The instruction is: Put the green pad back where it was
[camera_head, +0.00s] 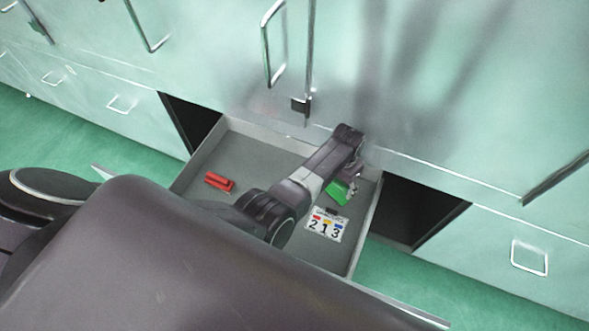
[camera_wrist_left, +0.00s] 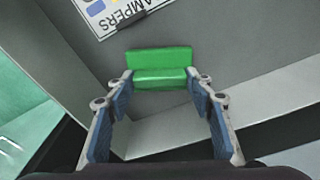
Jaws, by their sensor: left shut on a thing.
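The green pad (camera_head: 337,191) is in the right part of the open drawer (camera_head: 257,135), beside a white label card. My left gripper (camera_head: 352,183) reaches down into the drawer and is shut on the pad. In the left wrist view the green pad (camera_wrist_left: 160,57) sits between the tips of my left gripper (camera_wrist_left: 158,80), seen as a green block with a ledge. I cannot tell whether the pad touches the drawer floor. My right gripper is not in view.
A red block (camera_head: 219,182) lies in the drawer's left part. The label card (camera_head: 326,225) bears 2, 1, 3 and coloured marks; it also shows in the wrist view (camera_wrist_left: 112,12). Dark openings (camera_head: 413,208) flank the drawer. A green cabinet front with handles (camera_head: 529,257) stands behind.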

